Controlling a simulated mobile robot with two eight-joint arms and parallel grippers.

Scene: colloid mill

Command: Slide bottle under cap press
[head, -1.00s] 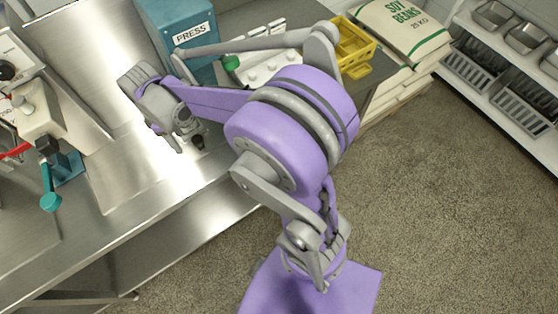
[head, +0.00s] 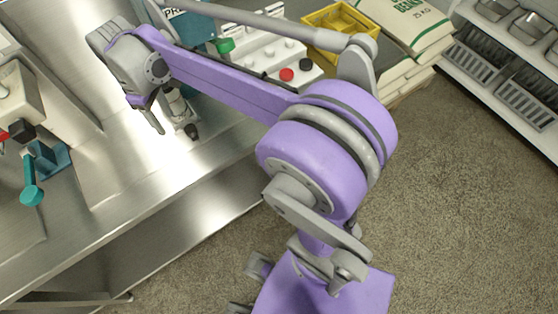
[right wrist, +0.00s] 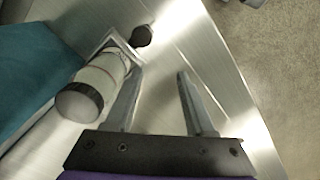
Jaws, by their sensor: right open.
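The teal press (head: 190,27) stands at the top of the steel bench; its teal side also fills the left of the right wrist view (right wrist: 35,70). Beside it a pale upright cylinder, apparently the bottle (right wrist: 104,68), stands at a small plate. A grey, dark-banded round piece (right wrist: 79,102) shows over its near end; I cannot tell whether this belongs to the bottle or the press. My right gripper (right wrist: 160,73) is open, with nothing between its fingers. Its left finger is close beside the cylinder; contact is unclear. My left gripper is not in view.
A black knob (head: 191,131) sits by the plate near the bench's front edge. A white control box (head: 270,60) with coloured buttons and a yellow bin (head: 340,32) stand to the right. A teal-handled device (head: 32,195) is at left. Bare steel lies between.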

